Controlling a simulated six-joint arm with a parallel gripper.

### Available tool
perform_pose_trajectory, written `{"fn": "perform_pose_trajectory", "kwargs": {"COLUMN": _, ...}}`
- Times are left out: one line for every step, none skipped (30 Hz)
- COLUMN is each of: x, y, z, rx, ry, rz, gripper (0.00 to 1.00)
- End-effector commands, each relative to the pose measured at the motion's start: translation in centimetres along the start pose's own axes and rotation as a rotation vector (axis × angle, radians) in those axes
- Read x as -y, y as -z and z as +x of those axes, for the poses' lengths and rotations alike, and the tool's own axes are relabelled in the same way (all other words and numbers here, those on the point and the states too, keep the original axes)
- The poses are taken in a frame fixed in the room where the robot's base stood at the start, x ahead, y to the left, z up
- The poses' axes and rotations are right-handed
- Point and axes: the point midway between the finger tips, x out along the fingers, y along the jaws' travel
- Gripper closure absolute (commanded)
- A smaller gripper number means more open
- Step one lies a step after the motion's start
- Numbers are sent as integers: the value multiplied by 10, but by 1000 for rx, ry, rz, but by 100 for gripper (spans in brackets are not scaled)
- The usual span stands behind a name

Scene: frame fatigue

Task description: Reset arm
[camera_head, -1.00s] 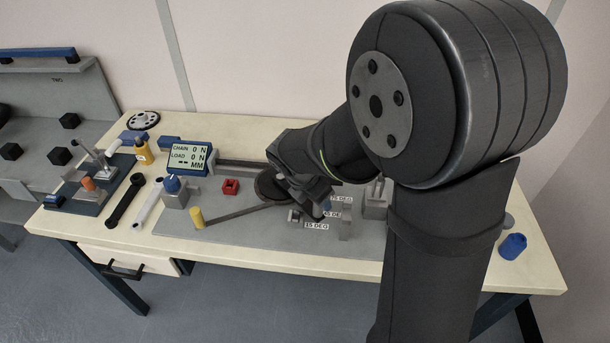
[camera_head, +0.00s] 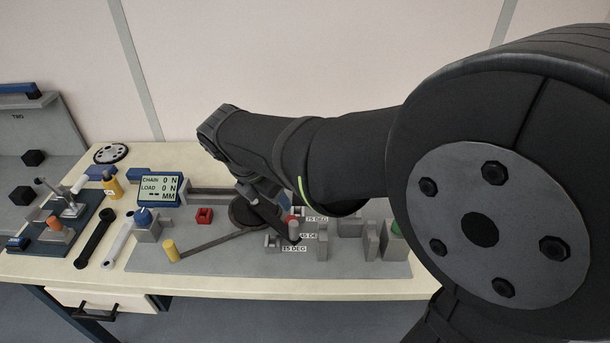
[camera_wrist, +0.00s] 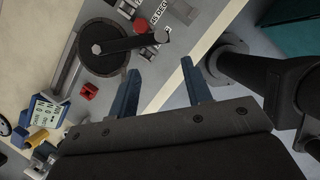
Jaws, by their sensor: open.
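My gripper (camera_wrist: 160,84) is open in the wrist view, with its two blue-grey fingers apart and nothing between them. Below it in that view are bench and floor. In the head view my arm reaches left across the bench, and the wrist hides most of the gripper. A dark round disc (camera_head: 243,212) with a black crank arm (camera_head: 268,215) sits on the grey plate.
A display box (camera_head: 160,188), a red block (camera_head: 205,215), a yellow post (camera_head: 171,250) and angle-marked blocks (camera_head: 295,249) stand around the disc. Black and white wrenches (camera_head: 95,238) lie at left. The bench's front edge (camera_head: 240,290) borders open floor.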

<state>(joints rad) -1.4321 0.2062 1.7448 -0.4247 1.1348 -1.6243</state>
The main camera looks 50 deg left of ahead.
Motion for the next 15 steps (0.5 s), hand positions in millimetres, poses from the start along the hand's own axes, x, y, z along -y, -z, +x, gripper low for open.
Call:
{"fn": "perform_pose_trajectory", "kwargs": {"x": 0, "y": 0, "z": 0, "rx": 0, "ry": 0, "rz": 0, "gripper": 55}}
{"fn": "perform_pose_trajectory", "kwargs": {"x": 0, "y": 0, "z": 0, "rx": 0, "ry": 0, "rz": 0, "gripper": 55}}
{"fn": "perform_pose_trajectory", "kwargs": {"x": 0, "y": 0, "z": 0, "rx": 0, "ry": 0, "rz": 0, "gripper": 55}}
{"fn": "perform_pose_trajectory", "kwargs": {"x": 0, "y": 0, "z": 0, "rx": 0, "ry": 0, "rz": 0, "gripper": 55}}
{"fn": "perform_pose_trajectory", "kwargs": {"x": 0, "y": 0, "z": 0, "rx": 0, "ry": 0, "rz": 0, "gripper": 55}}
{"fn": "perform_pose_trajectory", "kwargs": {"x": 0, "y": 0, "z": 0, "rx": 0, "ry": 0, "rz": 0, "gripper": 55}}
{"fn": "perform_pose_trajectory", "kwargs": {"x": 0, "y": 0, "z": 0, "rx": 0, "ry": 0, "rz": 0, "gripper": 55}}
{"fn": "perform_pose_trajectory", "kwargs": {"x": 0, "y": 0, "z": 0, "rx": 0, "ry": 0, "rz": 0, "gripper": 55}}
{"fn": "perform_pose_trajectory", "kwargs": {"x": 0, "y": 0, "z": 0, "rx": 0, "ry": 0, "rz": 0, "gripper": 55}}
{"fn": "perform_pose_trajectory", "kwargs": {"x": 0, "y": 0, "z": 1, "rx": 0, "ry": 0, "rz": 0, "gripper": 55}}
{"fn": "perform_pose_trajectory", "kwargs": {"x": 0, "y": 0, "z": 1, "rx": 0, "ry": 0, "rz": 0, "gripper": 55}}
{"fn": "perform_pose_trajectory", "kwargs": {"x": 0, "y": 0, "z": 3, "rx": 0, "ry": 1, "rz": 0, "gripper": 55}}
{"fn": "perform_pose_trajectory", "kwargs": {"x": 0, "y": 0, "z": 4, "rx": 0, "ry": 1, "rz": 0, "gripper": 55}}
{"fn": "perform_pose_trajectory", "kwargs": {"x": 0, "y": 0, "z": 7, "rx": 0, "ry": 2, "rz": -1, "gripper": 55}}
{"fn": "perform_pose_trajectory", "kwargs": {"x": 0, "y": 0, "z": 11, "rx": 0, "ry": 3, "rz": -1, "gripper": 55}}
